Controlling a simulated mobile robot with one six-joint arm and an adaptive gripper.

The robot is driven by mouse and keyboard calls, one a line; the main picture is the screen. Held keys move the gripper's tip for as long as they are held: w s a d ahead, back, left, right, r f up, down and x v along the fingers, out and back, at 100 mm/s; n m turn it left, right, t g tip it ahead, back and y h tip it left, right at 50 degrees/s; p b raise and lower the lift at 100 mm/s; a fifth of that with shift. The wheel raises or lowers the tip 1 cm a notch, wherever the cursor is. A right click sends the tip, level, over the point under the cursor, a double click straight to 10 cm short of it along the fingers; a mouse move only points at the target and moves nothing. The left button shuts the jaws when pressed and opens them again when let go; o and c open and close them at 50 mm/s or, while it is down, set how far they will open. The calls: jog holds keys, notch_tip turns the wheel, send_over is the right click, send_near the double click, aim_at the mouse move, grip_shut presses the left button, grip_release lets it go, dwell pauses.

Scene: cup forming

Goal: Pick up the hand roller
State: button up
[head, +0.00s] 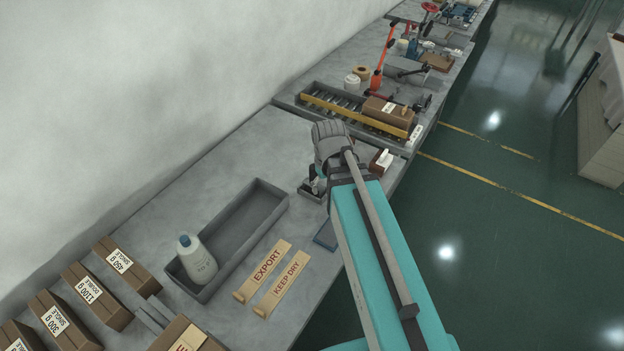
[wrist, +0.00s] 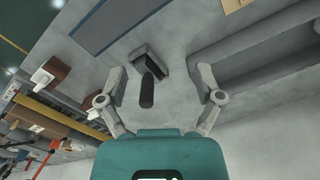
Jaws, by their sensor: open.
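The hand roller appears in the wrist view as a dark cylindrical handle (wrist: 147,92) joined to a grey block-like end (wrist: 150,60). It lies on the grey bench. My gripper (wrist: 160,75) is open, with one finger on each side of the roller and clear space between each finger and it. Neither finger visibly touches it. How far the fingers are above the bench is hard to tell. In the head view my arm hides most of the gripper and the roller.
A long grey tray (head: 272,190) holds a white bottle (head: 197,260). A blue-grey flat plate (wrist: 105,22) lies near the roller. A brown block with a white top (head: 382,161) and a roller conveyor (head: 340,110) lie beyond. Labelled strips (head: 265,267) lie at front.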

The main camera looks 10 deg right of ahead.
aim_at(314, 172)
jog(key=w+r+n+p, duration=0.2)
jog(key=w+n, duration=1.3)
jog(key=w, duration=0.1)
jog(key=shift+w, duration=0.15)
notch_tip(314, 172, down, 8)
jog(key=b, duration=0.8)
jog(key=shift+f+b, duration=0.25)
jog(key=shift+b, duration=0.05)
jog(key=shift+f, duration=0.15)
notch_tip(314, 172, down, 5)
jog(key=b, duration=0.5)
dwell(0.9)
grip_shut()
